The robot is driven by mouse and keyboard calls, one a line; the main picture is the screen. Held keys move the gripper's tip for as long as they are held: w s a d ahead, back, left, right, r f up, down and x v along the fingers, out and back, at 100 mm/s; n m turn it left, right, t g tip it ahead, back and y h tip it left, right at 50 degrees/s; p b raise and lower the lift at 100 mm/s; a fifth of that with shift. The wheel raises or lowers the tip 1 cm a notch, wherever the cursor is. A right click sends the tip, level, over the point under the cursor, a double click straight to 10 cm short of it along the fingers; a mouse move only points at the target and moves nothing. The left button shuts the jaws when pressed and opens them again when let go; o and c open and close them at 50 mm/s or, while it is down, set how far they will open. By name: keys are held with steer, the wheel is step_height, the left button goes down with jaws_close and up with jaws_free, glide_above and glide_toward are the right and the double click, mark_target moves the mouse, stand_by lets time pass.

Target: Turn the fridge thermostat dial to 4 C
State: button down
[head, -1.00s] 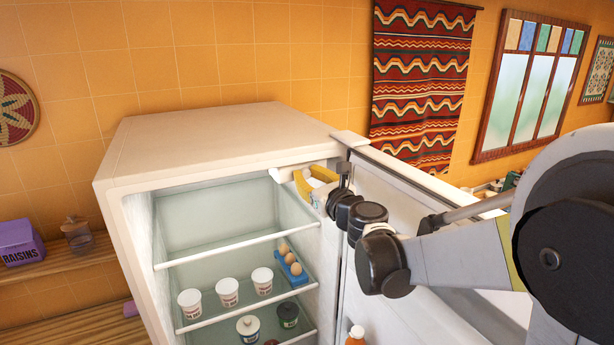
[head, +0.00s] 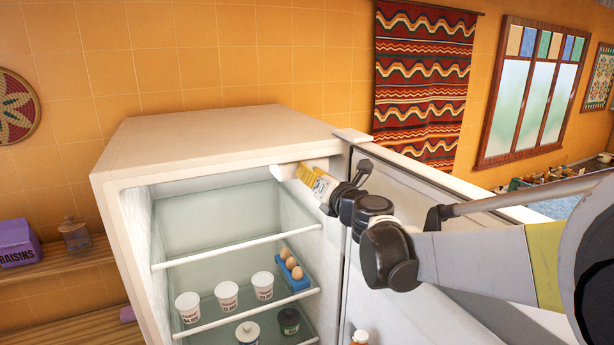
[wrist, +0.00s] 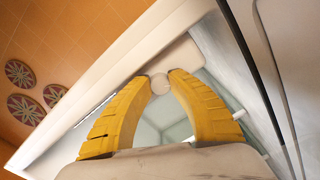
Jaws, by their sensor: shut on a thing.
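The fridge (head: 225,140) stands with its door open to the right. A pale thermostat housing (head: 284,171) sits under the top inside it, at the upper right; it also shows in the wrist view (wrist: 176,62). My gripper (head: 300,172) is at this housing, its yellow fingers seen nearly edge-on. In the wrist view my gripper (wrist: 160,83) has its two fingertips on opposite sides of the small round pale dial (wrist: 160,82), shut on it. I cannot read any marks or pointer on the dial. In the head view the dial is hidden by the fingers.
The open door (head: 395,200) is close beside my wrist. Cups (head: 227,296), an egg tray (head: 291,271) and jars (head: 248,332) stand on shelves below. The top shelf (head: 210,252) is bare. A raisins box (head: 17,243) is outside, at left.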

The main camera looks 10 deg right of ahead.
stand_by(0.4)
steer(key=c, duration=1.2)
jaws_free()
steer(key=shift+w, duration=0.1)
